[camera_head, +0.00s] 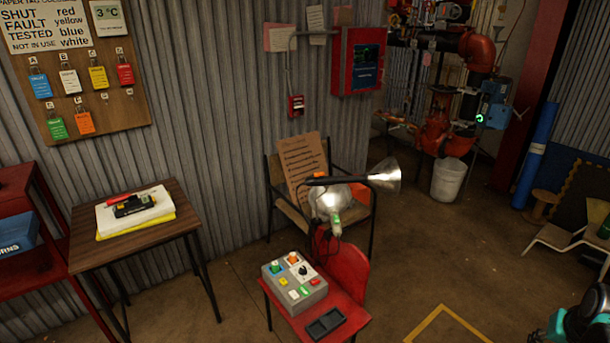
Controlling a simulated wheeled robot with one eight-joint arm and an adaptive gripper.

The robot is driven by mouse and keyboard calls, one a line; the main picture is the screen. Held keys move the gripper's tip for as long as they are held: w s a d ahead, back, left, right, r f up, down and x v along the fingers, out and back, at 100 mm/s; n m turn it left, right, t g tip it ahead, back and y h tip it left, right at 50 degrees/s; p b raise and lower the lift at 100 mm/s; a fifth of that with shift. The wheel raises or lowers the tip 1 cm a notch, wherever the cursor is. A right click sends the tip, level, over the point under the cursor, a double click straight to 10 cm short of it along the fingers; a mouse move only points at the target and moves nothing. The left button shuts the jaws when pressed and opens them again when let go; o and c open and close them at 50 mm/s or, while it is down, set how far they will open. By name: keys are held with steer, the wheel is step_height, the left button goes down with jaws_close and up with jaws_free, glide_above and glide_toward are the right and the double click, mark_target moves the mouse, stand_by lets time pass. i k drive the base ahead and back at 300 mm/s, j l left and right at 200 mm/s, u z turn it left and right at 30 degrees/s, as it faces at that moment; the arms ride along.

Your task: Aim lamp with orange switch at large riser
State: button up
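A lamp with a dark horizontal arm and a silver cone shade (385,175) stands by the chair at centre. A small orange part (319,174), which looks like its switch, sits on top near the arm's left end. The shade's wide mouth faces right. Just below is a second silver lamp head (328,202) with a green part (335,219) under it. The large red riser pipe (478,50) stands at the back right. A teal and black part, probably of my arm, shows at the bottom right corner. I see no gripper fingertips.
A grey control box (294,285) with coloured buttons and a black tray (326,323) sit on a red stand. A wooden side table (150,235) is at left. A white bucket (448,180) stands below the pipes. The floor right of centre is mostly clear.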

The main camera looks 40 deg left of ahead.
mark_target(386, 177)
steer(key=u, duration=1.25)
